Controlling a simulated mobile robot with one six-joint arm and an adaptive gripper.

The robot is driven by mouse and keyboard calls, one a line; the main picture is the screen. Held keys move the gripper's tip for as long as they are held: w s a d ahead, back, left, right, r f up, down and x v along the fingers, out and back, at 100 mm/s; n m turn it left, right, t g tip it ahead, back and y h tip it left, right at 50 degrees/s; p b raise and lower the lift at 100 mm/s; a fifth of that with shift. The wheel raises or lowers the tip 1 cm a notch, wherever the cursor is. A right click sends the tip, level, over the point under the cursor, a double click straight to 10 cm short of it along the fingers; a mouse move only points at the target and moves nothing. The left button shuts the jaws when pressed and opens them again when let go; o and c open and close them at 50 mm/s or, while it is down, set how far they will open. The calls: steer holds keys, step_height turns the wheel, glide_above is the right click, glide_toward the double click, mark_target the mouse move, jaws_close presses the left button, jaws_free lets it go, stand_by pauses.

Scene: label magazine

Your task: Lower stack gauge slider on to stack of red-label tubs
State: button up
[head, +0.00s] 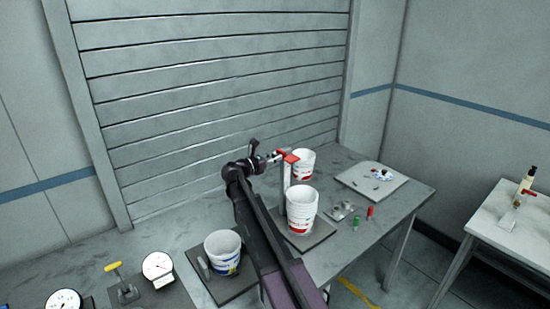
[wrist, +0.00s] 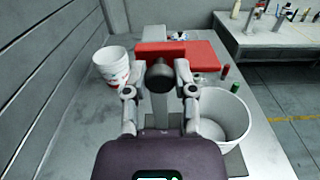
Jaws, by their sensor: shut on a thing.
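The red stack gauge slider (head: 291,157) sits high on an upright grey post (head: 286,177). It also shows in the wrist view as a red block and arm (wrist: 195,53). My gripper (wrist: 160,72) is shut on the slider's dark round knob (wrist: 161,79), with one finger on each side. The stack of white red-label tubs (head: 301,211) stands upright beside the post, its rims below the slider's height. Its open top shows in the wrist view (wrist: 238,112), right of my gripper. The slider appears clear of the stack; the exact gap cannot be told.
Another white red-label tub (head: 303,163) stands behind the post. A blue-label tub (head: 223,255) stands front left, near a dial gauge (head: 158,267). A red bottle (head: 370,212) and green bottle (head: 355,221) stand right of the stack. A slatted shutter (head: 210,80) rises behind the table.

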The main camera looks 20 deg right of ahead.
mark_target(282, 181)
steer(key=shift+f, duration=0.1)
step_height(282, 181, down, 13)
steer(key=b, duration=1.3)
steer(key=o, duration=0.9)
steer(key=v, duration=1.2)
